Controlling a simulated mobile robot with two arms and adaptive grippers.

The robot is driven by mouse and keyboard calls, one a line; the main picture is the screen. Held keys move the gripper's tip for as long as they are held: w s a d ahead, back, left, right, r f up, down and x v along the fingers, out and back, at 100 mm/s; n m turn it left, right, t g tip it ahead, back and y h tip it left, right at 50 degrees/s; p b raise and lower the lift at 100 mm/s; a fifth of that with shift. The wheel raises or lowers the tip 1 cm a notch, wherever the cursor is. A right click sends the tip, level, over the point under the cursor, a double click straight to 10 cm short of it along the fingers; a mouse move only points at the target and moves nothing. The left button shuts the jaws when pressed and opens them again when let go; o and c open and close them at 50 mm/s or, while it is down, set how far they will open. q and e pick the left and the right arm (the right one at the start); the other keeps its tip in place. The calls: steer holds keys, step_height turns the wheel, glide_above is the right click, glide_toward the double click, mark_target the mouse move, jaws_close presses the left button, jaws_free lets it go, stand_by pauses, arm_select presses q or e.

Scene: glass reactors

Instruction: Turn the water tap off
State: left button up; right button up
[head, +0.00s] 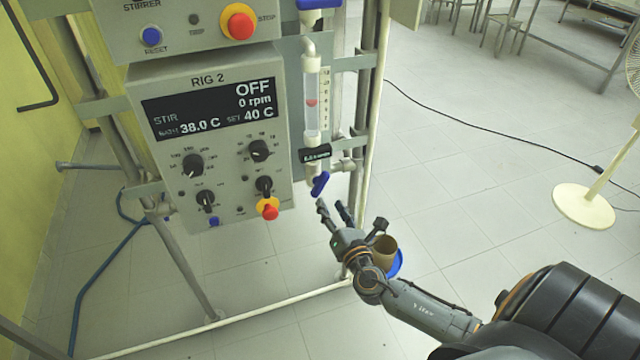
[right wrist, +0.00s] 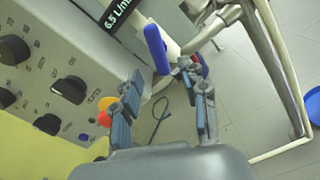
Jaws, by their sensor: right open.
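The water tap has a blue lever handle (head: 320,184) at the foot of the clear flow meter tube (head: 312,100), beside the control box. The handle hangs tilted downward in the head view. In the right wrist view the blue handle (right wrist: 156,48) stands just beyond the fingertips, roughly between them. My right gripper (head: 333,208) is open and empty, just below and to the right of the handle. It also shows in the right wrist view (right wrist: 163,78), with its fingers apart. I cannot tell whether a finger touches the handle. My left gripper is not in view.
The RIG 2 control box (head: 215,140) with knobs and a red button (head: 268,208) is left of the tap. A metal frame post (head: 372,110) stands right of it. A white fan base (head: 584,206) stands on open floor at the right.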

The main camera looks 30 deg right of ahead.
mark_target(321, 189)
steer(key=x, duration=0.8)
steer(key=shift+w+a, duration=0.15)
steer(key=shift+w, duration=0.25)
jaws_close()
